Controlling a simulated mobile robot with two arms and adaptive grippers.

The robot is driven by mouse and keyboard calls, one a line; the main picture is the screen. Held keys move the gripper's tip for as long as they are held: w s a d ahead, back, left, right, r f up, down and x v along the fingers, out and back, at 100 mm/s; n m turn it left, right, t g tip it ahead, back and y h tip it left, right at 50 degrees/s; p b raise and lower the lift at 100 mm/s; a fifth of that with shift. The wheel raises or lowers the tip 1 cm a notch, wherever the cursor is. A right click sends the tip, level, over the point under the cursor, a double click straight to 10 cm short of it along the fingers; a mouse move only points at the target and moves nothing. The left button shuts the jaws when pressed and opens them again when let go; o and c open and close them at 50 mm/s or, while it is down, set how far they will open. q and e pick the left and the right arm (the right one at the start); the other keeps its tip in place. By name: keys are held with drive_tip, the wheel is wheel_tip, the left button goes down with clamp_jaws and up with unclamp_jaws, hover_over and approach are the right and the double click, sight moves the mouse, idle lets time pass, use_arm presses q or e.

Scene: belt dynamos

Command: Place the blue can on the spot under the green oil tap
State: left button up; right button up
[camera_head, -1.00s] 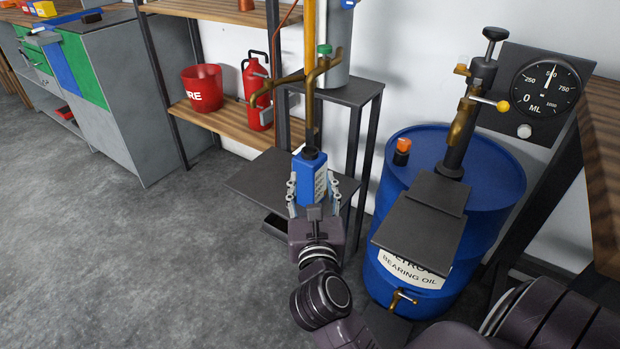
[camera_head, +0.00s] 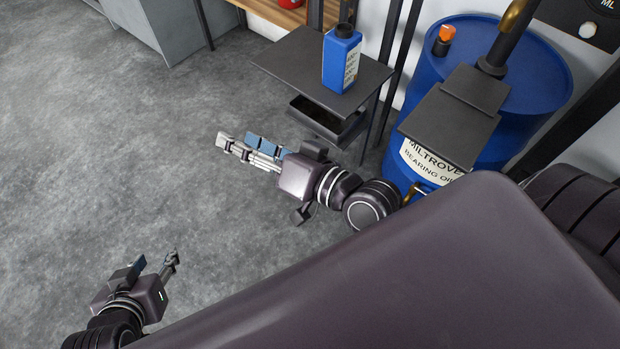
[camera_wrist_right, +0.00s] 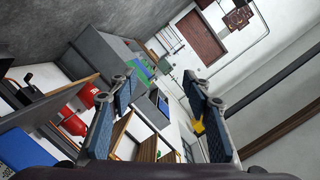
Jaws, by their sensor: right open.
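The blue can (camera_head: 341,62) with a dark cap and a white label stands upright on the dark square platform (camera_head: 290,66), towards its back right. Nothing holds it. My right gripper (camera_head: 238,141) is open and empty, in front of and to the left of the platform, apart from the can. Its spread blue-padded fingers also show in the right wrist view (camera_wrist_right: 160,85). My left gripper (camera_head: 150,265) is open and empty over the floor at the lower left. The green oil tap is out of the head view, so the can's alignment under it cannot be told.
A dark tray (camera_head: 325,118) sits under the platform. The blue oil drum (camera_head: 540,85) with its own dark plate (camera_head: 450,125) stands to the right. A grey cabinet (camera_head: 165,25) is at the back left. The floor on the left is clear.

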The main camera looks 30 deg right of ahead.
drive_tip(key=s+d+f+n+g+h, duration=0.2)
drive_tip(key=s+d+f+g+h, duration=0.1)
drive_tip(key=f, duration=0.4)
drive_tip(key=s+d+f+n+g+h, duration=0.3)
drive_tip(key=s+d+f, duration=0.1)
drive_tip(key=d+f, duration=0.2)
drive_tip(key=shift+d+f, duration=0.3)
drive_tip(key=shift+f, duration=0.5)
